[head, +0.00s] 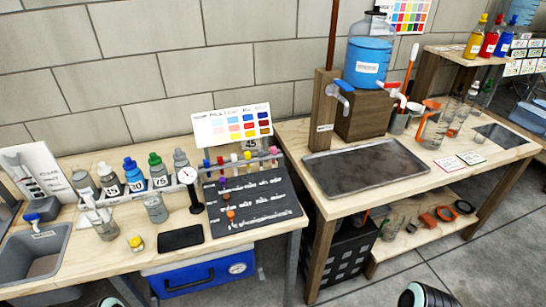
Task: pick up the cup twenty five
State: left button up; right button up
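No cup that I can read as twenty five shows in the head view. On the left bench stands a row of small capped containers with number cards: a grey-capped one (107,176), a blue-capped one (132,170), a green-capped one (156,168) and another grey-capped one (181,160). Neither of my grippers shows; only dark rounded parts, probably of my arms, cross the bottom edge.
A gauge (189,187), a dark board (255,208) and a black pad (180,239) crowd the left bench (112,263). A sink (35,253) is at far left. The right bench holds a metal tray (366,174), a blue water jug (367,65) and a clear pitcher (433,132).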

aim_at(134, 239)
jog(key=u, duration=1.25)
